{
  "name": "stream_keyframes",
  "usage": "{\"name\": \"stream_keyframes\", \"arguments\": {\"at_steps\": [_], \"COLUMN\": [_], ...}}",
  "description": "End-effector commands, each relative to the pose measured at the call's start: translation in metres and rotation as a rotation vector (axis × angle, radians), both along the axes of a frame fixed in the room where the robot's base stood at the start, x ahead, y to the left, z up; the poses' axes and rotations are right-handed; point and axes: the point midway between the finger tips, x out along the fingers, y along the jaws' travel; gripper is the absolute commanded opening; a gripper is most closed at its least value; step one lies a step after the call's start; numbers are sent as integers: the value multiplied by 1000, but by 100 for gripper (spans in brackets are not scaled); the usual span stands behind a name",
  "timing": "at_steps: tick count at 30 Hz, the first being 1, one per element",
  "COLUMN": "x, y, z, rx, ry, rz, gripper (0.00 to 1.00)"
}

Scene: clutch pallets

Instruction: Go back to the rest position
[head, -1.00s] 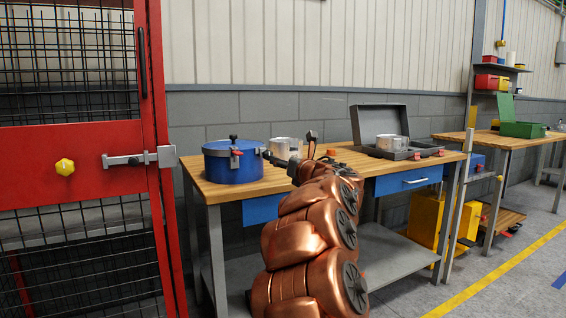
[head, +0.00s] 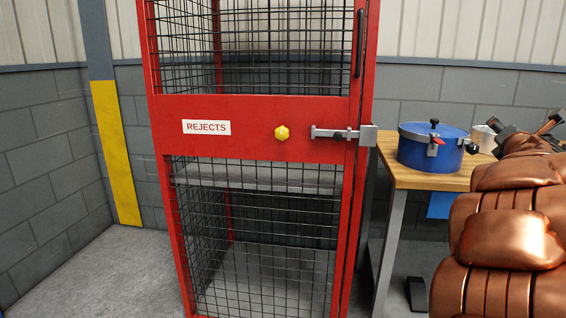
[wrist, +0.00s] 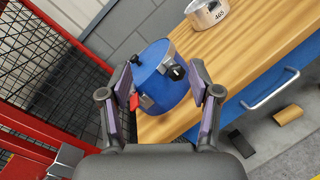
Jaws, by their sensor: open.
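My gripper (wrist: 162,88) is open and empty in the wrist view, its two fingers spread apart. Beyond the fingers a blue round pot (wrist: 160,72) with a black knob and a red-handled latch stands on the wooden bench. In the head view my copper arm fills the right edge, and the gripper end (head: 530,132) shows only partly beside the blue pot (head: 430,150). Whether the fingers touch the pot cannot be told, but nothing is held between them.
A red mesh cage (head: 265,130) labelled REJECTS, with a sliding bolt, stands left of the wooden bench (head: 405,180). A silver ring (wrist: 206,12) marked 465 lies on the bench. A blue drawer (wrist: 265,95) is under the bench top. Open floor (head: 95,270) lies left of the cage.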

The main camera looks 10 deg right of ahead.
Motion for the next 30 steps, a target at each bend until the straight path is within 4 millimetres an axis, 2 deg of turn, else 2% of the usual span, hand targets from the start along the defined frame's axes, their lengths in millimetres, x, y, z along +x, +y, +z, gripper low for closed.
{"name": "stream_keyframes", "arguments": {"at_steps": [1,6,11,17,23,26,30], "x": [-3,-25,-49,-80,-119,-145,-189], "y": [9,30,59,115,191,236,305], "z": [23,41,37,15,-16,-31,-47], "rx": [74,358,638,987,1310,1451,1607], "ry": [-40,-170,-265,-333,-327,-293,-210], "rz": [-34,-167,-296,-466,-669,-791,-978], "gripper": [63,63,63,63,63,63,63]}}
